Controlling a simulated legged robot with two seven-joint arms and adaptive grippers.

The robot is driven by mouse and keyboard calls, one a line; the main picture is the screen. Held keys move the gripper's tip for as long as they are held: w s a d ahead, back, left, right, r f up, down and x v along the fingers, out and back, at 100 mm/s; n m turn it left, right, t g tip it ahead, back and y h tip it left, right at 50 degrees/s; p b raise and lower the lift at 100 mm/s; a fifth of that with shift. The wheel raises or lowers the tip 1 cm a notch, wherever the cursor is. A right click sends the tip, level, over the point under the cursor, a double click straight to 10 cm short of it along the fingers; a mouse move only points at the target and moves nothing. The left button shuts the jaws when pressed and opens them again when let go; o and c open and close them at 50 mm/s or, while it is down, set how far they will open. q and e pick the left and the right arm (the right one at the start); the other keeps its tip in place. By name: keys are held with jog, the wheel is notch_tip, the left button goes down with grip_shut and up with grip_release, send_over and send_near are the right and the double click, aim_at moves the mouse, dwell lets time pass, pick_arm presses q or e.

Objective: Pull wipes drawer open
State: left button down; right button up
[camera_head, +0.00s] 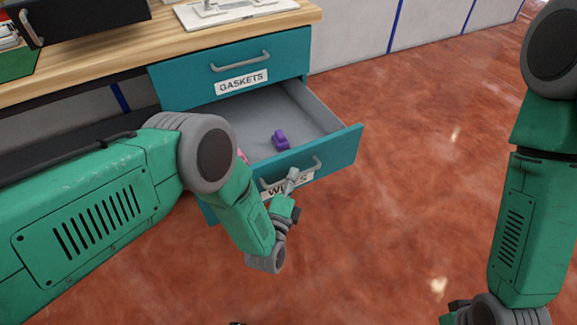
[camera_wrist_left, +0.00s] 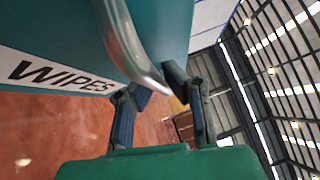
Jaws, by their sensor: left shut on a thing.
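The teal wipes drawer (camera_head: 342,150) stands pulled out from the bench, its grey inside showing. Its front carries a white WIPES label, partly covered by my left gripper in the head view and readable in the wrist view. A grey metal bar handle (camera_head: 313,164) sits on the drawer front; it also shows close up in the left wrist view (camera_wrist_left: 125,45). My left gripper (camera_head: 290,182) is shut on this handle, its two dark fingers (camera_wrist_left: 160,88) on either side of it. My right arm shows at the right, but its gripper is out of view.
A purple object (camera_head: 280,140) lies in the drawer, and a pink one (camera_head: 243,156) is mostly hidden by my arm. The gaskets drawer (camera_head: 290,62) above is shut, under the wooden worktop (camera_head: 130,57). Open reddish floor (camera_head: 410,170) lies in front and to the right.

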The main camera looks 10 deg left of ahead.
pick_arm(q)
jog(key=shift+s+a+f, duration=0.1)
jog(key=shift+s+f, duration=0.15)
jog(key=shift+f, duration=0.15)
jog(key=c, duration=1.6)
grip_release()
jog(key=shift+w+r, duration=0.1)
jog(key=shift+r, duration=0.1)
jog(key=v, duration=0.7)
jog(key=shift+s, duration=0.25)
